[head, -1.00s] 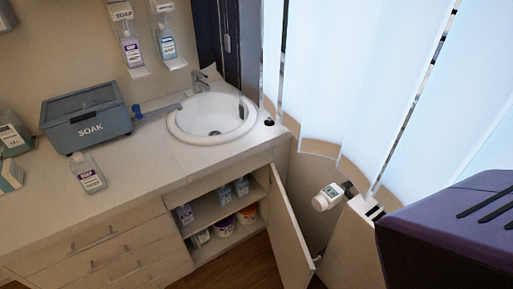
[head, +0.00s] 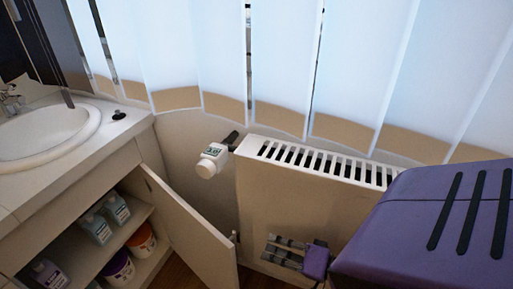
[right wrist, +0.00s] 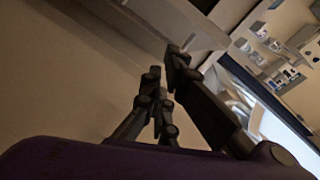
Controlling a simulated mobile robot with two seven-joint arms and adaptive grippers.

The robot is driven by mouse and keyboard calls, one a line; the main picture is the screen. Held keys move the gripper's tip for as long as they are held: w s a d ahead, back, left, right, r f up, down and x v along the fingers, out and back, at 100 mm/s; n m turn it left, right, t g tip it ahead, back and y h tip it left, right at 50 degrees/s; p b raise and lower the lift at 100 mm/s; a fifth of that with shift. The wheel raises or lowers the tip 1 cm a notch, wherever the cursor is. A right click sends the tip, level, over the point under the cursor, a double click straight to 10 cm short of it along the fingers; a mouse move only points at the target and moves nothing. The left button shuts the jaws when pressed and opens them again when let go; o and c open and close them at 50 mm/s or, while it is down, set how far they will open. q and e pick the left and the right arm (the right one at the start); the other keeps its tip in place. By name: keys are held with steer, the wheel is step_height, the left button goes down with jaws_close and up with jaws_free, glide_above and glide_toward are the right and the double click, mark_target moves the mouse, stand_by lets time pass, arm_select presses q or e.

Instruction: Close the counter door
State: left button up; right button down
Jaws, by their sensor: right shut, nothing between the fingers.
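The counter door (head: 188,228) is a pale panel hinged at the right side of the open cabinet under the sink. It stands swung open toward the radiator, with a small handle near its free edge. My right gripper (head: 272,249) is just right of the door's free edge, in front of the radiator. It is shut and empty, its fingers pointing left, and it appears apart from the door. The right wrist view also shows its dark fingers (right wrist: 163,64) close together. My left gripper is not in view.
The cabinet shelves (head: 128,222) hold bottles and tubs. A sink (head: 45,135) is set in the countertop above. A white radiator (head: 290,195) with a valve (head: 212,160) stands close on the right, below window blinds, leaving a narrow gap behind the door.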

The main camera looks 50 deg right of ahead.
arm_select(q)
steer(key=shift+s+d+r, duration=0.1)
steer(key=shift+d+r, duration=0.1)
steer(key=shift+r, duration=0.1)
arm_select(e)
steer(key=w+a+r+m+t, duration=0.1)
steer(key=w+a+r+m, duration=0.1)
steer(key=w, duration=0.7)
steer(key=w+a+r+m+t, duration=0.1)
steer(key=w+a+m, duration=0.1)
steer(key=w, duration=0.7)
steer(key=shift+w+a+r+m, duration=0.3)
steer(key=shift+a+r, duration=0.05)
steer(key=shift+a, duration=0.05)
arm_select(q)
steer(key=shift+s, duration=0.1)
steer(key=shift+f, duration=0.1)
